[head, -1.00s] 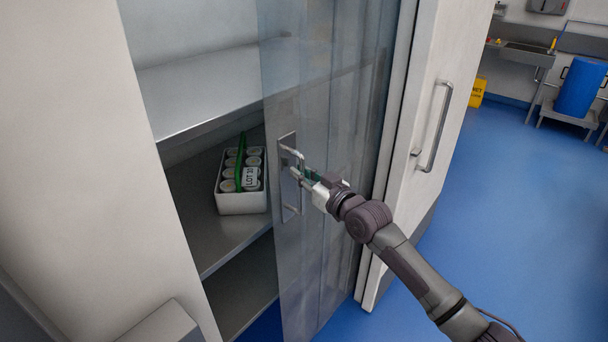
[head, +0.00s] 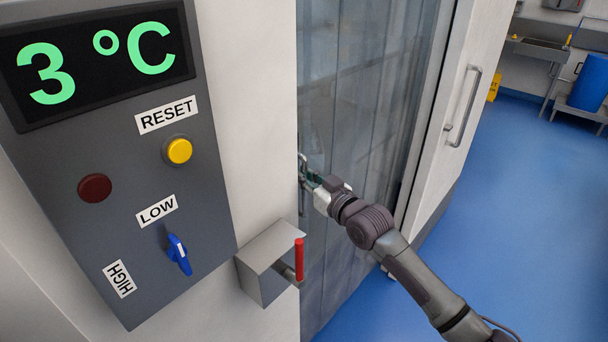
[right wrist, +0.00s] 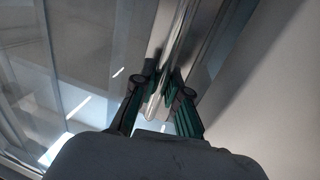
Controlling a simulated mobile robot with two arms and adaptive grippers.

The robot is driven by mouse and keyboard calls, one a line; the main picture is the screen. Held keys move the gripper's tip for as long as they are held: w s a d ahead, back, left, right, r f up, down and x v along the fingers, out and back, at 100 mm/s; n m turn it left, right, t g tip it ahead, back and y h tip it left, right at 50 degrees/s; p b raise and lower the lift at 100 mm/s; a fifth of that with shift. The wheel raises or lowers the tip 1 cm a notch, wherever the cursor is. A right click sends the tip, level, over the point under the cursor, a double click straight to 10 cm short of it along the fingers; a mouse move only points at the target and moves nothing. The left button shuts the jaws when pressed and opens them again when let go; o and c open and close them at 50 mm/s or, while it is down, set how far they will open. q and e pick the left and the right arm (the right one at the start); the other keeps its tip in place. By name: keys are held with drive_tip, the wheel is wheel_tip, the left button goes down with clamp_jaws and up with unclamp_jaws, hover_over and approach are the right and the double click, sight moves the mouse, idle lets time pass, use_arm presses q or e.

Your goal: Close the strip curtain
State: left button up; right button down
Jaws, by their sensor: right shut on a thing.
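The clear strip curtain (head: 365,100) hangs across the cabinet opening in the head view. Its left edge meets the white frame, or comes very close; I cannot tell whether they touch. My right gripper (head: 308,176) is at this left edge, shut on the curtain's metal handle. In the right wrist view the fingers (right wrist: 163,78) close around the handle bar (right wrist: 175,40). My left gripper is not in view.
A control panel (head: 112,235) with a 3 °C display, a yellow button and a blue switch is at left. A grey box (head: 262,262) with a red lever (head: 299,258) juts out below the gripper. The open white door (head: 490,60) stands at right, with blue floor beyond.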

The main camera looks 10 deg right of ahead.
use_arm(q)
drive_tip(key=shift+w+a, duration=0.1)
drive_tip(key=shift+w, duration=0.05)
use_arm(e)
drive_tip(key=shift+s+a, duration=0.1)
drive_tip(key=shift+a, duration=0.05)
drive_tip(key=shift+f, duration=0.1)
drive_tip(key=c, duration=1.2)
unclamp_jaws()
drive_tip(key=shift+s+a, duration=0.1)
drive_tip(key=v, duration=1.2)
